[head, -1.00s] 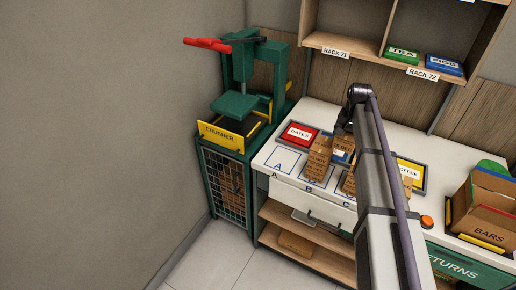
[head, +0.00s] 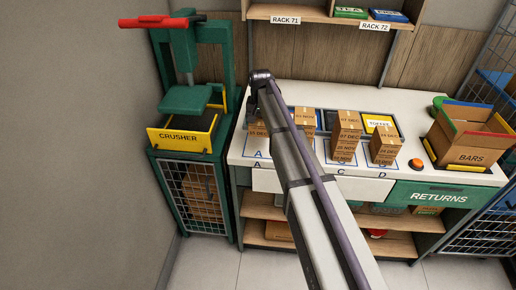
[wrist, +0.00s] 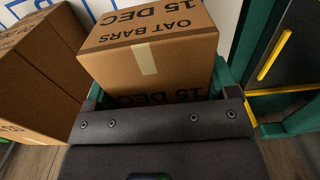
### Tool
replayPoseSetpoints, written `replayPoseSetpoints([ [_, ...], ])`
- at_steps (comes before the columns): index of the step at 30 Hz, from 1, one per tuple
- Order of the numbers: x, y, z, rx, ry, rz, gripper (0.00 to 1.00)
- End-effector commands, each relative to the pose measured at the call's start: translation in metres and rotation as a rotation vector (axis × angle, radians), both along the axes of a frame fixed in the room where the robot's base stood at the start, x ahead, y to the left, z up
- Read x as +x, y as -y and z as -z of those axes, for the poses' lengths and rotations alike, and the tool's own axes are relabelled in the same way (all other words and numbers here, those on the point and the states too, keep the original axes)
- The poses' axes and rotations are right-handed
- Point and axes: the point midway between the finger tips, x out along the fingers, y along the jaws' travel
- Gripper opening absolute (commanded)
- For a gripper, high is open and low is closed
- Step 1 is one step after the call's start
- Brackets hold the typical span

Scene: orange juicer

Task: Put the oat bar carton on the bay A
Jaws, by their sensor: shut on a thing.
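The oat bar carton (wrist: 150,45) is a brown box printed "OAT BARS" and "15 DEC", seen close in the wrist view. My gripper (wrist: 160,88) is shut on it, with a green finger at each side. In the head view the carton (head: 258,129) shows partly behind my arm, at the counter's left end, over or just behind bay A. My gripper (head: 252,108) is at its left edge there. Bay A (head: 250,153) is a blue outline with the letter A, partly hidden by my arm. I cannot tell whether the carton touches the counter.
Carton stacks stand right of my arm, near bay B (head: 304,120), on bay C (head: 346,140) and on bay D (head: 384,145). In the wrist view, brown cartons (wrist: 35,75) stand close on the left. The green crusher (head: 185,130) is left of the counter. A bars box (head: 465,140) stands right.

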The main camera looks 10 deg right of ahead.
Motion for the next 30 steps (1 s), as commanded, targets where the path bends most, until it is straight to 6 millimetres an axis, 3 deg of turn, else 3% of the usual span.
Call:
replayPoseSetpoints([
  [1,0.000,0.000,0.024,0.000,0.000,0.000,0.51],
  [4,0.000,0.000,0.050,0.000,0.000,0.000,0.51],
  [10,0.000,0.000,0.055,0.000,0.000,0.000,0.51],
  [15,0.000,0.000,0.090,0.000,0.000,0.000,0.51],
  [19,0.000,0.000,0.090,0.000,0.000,0.000,0.50],
  [20,0.000,0.000,0.088,0.000,0.000,0.000,0.45],
  [27,0.000,0.000,0.093,0.000,0.000,0.000,0.46],
  [28,0.000,0.000,0.092,0.000,0.000,0.000,0.81],
  [30,0.000,0.000,0.091,0.000,0.000,0.000,0.88],
])
